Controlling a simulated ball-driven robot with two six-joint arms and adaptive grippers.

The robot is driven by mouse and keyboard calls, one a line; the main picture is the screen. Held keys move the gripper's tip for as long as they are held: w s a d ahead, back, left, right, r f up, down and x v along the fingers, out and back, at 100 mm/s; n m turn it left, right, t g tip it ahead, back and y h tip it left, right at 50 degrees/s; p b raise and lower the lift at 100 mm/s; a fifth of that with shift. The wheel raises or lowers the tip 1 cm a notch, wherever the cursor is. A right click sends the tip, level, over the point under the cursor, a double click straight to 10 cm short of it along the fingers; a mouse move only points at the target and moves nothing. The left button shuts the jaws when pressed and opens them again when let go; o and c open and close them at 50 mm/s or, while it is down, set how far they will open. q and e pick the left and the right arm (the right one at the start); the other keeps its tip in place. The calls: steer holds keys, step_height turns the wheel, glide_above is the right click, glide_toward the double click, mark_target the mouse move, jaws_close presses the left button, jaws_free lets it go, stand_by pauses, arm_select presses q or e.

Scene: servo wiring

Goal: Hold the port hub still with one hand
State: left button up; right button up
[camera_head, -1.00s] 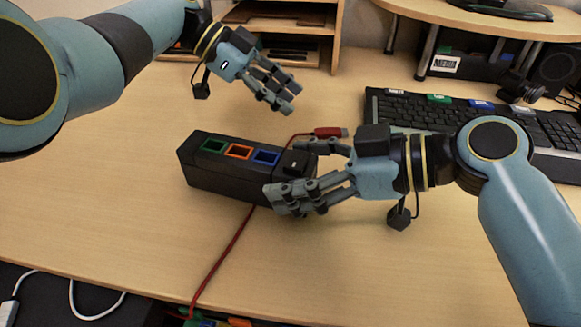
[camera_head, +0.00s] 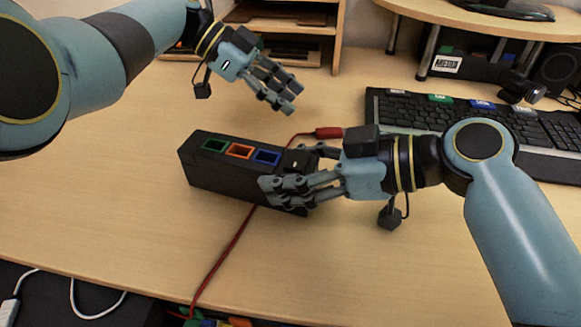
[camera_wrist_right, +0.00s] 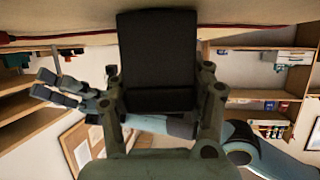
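The port hub (camera_head: 220,172) is a long black block on the desk, with green, orange and blue rimmed sockets on top. My right gripper (camera_head: 296,168) is around its right end, with fingers on the near and far sides. In the right wrist view, the hub's dark end (camera_wrist_right: 157,50) sits between the two sides of my right gripper (camera_wrist_right: 160,72). The fingers are spread about as wide as the hub, with slim gaps; firm contact does not show. My left gripper (camera_head: 278,95) is open and empty above the desk behind the hub.
A red cable with a red plug (camera_head: 328,132) lies behind the hub; red cable (camera_head: 222,260) also runs to the front edge. A black keyboard (camera_head: 440,118) is at right. Wooden shelving (camera_head: 285,20) stands behind. The desk's left front is clear.

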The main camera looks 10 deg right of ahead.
steer(key=o, duration=0.4)
steer(key=shift+o, duration=0.2)
steer(key=v, duration=1.2)
